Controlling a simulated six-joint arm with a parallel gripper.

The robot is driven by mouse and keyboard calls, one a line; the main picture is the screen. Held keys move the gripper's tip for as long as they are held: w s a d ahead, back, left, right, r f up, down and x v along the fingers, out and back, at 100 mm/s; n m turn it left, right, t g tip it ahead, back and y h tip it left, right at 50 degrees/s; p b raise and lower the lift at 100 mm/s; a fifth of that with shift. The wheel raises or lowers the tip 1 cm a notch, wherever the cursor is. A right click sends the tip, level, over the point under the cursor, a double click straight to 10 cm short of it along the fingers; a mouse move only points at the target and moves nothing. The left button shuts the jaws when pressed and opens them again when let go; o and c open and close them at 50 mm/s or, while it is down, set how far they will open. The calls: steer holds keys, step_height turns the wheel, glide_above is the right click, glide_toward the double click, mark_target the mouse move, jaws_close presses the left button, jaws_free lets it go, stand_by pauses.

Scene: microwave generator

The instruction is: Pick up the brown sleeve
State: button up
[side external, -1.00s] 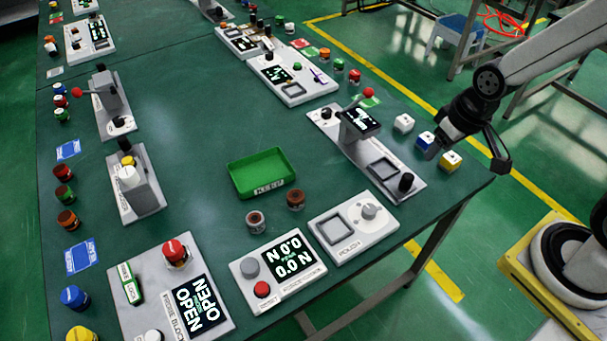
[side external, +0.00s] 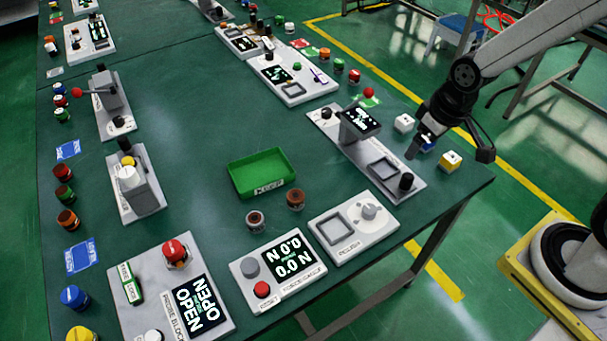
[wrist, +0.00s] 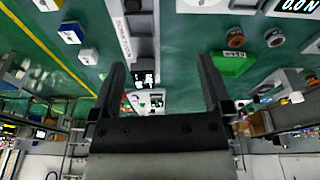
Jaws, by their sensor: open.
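A brown sleeve (side external: 296,199), a short open cylinder, stands on the green table just in front of the green tray. It also shows at the upper right of the wrist view (wrist: 236,41). A grey sleeve with a reddish-brown inside (side external: 255,220) stands to its left, with a gap between them. My gripper (side external: 450,151) is open and empty, above the table's right end by the small cubes, well to the right of the brown sleeve. Its two spread fingers (wrist: 161,65) show in the wrist view.
The green tray (side external: 264,173) lies behind the sleeves. A force gauge panel (side external: 278,265) and a polish panel (side external: 353,226) stand in front. A raised display unit (side external: 360,121) stands between my gripper and the tray. Several small cubes (side external: 450,161) are near my gripper.

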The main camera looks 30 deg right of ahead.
steer(key=w+a+f+n+g, duration=0.1)
steer(key=w+a+f+n, duration=0.4)
steer(key=w+a, duration=0.4)
steer(key=n+g, duration=0.1)
steer(key=n, duration=0.6)
glide_above(296, 195)
steer(key=f, duration=0.6)
steer(key=shift+s+d+f, duration=0.2)
steer(key=shift+d+f, duration=0.05)
steer(key=shift+d, duration=0.15)
steer(key=shift+w+a+f, duration=0.1)
steer(key=shift+a+f, duration=0.3)
steer(key=shift+a, duration=0.15)
steer(key=shift+f, duration=1.3)
steer(key=shift+f, duration=0.1)
steer(key=shift+w+d+f, duration=0.1)
steer(key=shift+f, duration=2.35)
steer(key=c, duration=1.3)
steer(key=shift+c, duration=0.2)
